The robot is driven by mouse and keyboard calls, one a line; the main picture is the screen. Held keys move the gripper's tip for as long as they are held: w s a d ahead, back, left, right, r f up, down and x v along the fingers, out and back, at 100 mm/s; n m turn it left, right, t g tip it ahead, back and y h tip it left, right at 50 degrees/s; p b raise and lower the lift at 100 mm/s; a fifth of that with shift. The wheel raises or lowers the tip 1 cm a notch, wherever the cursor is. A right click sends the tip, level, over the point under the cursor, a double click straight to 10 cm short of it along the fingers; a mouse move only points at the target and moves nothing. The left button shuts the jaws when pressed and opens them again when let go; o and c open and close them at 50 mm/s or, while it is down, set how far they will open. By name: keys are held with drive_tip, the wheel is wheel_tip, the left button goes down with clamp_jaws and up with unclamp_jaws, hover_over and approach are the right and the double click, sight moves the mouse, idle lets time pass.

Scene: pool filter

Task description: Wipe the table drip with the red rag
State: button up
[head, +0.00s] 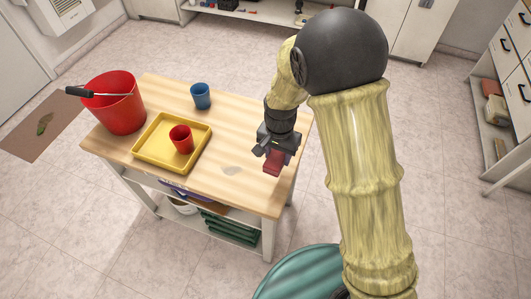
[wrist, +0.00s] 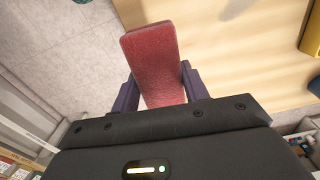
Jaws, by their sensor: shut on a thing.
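My gripper (head: 277,153) is shut on the red rag (head: 273,163), a small block-like red piece near the table's right edge. In the wrist view the rag (wrist: 152,62) sits between the two dark fingers of my gripper (wrist: 158,92). I cannot tell whether the rag touches the tabletop. The drip (head: 231,170) is a pale grey patch on the wooden table (head: 222,186), left of the rag. Part of the drip also shows at the top of the wrist view (wrist: 235,8), apart from the rag.
A yellow tray (head: 147,158) holding a red cup (head: 181,139) lies left of the drip. A blue cup (head: 201,96) stands behind, and a red bucket (head: 117,105) stands at the left. A teal round object (head: 292,278) is in front of the table. The tabletop between drip and rag is clear.

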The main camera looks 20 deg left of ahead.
drive_tip(key=w+d+f, duration=0.2)
drive_tip(key=d+f, duration=0.3)
drive_tip(key=d, duration=0.3)
drive_tip(key=w+d+f+n, duration=0.1)
drive_tip(key=w+d+f, duration=0.1)
drive_tip(key=d+f, duration=0.3)
drive_tip(key=w+d+f, duration=0.3)
drive_tip(key=d+f, duration=0.2)
drive_tip(key=d, duration=0.7)
drive_tip(key=shift+n, duration=0.4)
drive_tip(key=shift+d, duration=0.15)
